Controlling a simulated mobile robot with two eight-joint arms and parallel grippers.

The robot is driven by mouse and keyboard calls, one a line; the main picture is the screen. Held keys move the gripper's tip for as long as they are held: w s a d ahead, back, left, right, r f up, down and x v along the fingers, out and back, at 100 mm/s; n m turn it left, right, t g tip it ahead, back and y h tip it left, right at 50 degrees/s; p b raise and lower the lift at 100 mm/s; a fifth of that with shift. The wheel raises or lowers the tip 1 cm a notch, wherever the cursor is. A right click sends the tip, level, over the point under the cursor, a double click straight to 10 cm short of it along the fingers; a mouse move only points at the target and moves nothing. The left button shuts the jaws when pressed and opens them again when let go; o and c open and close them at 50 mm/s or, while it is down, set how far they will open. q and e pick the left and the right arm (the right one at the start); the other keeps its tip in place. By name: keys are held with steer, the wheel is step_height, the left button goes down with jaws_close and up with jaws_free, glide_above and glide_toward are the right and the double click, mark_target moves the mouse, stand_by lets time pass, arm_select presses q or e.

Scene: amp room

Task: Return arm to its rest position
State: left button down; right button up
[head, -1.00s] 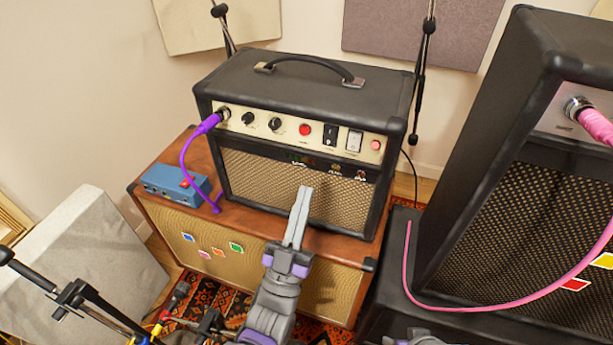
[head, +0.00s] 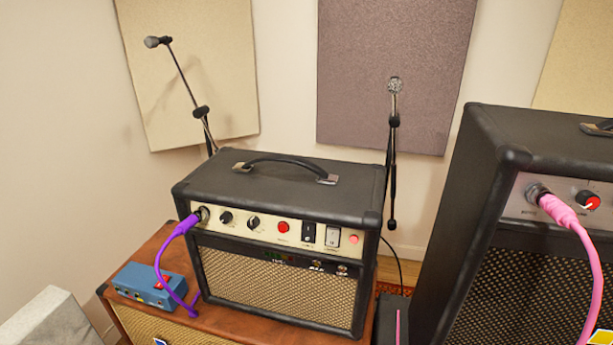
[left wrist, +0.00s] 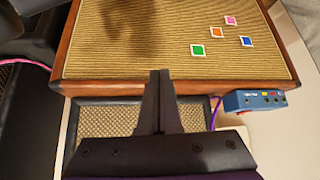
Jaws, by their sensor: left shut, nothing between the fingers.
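My left gripper (left wrist: 159,75) shows in the left wrist view, its two dark fingers together and empty. In that view its tips overlap the lower edge of the wooden speaker cabinet (left wrist: 120,45); I cannot tell whether they touch it. Neither gripper shows in the head view now. The small black amp (head: 280,190) stands on the brown wooden cabinet (head: 136,262), with a purple cable (head: 168,240) plugged into its left jack.
A blue pedal (head: 145,283) sits left of the amp; it also shows in the left wrist view (left wrist: 255,100). A tall black amp (head: 470,200) with a pink cable (head: 580,230) stands at right. Mic stands (head: 392,150) rise behind. Coloured stickers (left wrist: 217,32) mark the cabinet front.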

arm_select(q)
steer(key=s+a+f+g, duration=0.2)
steer(key=s+g, duration=0.1)
steer(key=s, duration=0.4)
step_height(320, 180, up, 21)
steer(key=w+p, duration=0.2)
steer(key=p, duration=1.6)
steer(key=shift+f+n+t, duration=0.2)
steer(key=shift+n+t, duration=0.1)
steer(key=shift+t, duration=0.1)
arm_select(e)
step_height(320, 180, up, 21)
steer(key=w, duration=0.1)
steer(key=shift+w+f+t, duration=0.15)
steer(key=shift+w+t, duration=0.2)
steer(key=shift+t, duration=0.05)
arm_select(q)
steer(key=shift+s+d, duration=0.1)
steer(key=shift+s, duration=0.05)
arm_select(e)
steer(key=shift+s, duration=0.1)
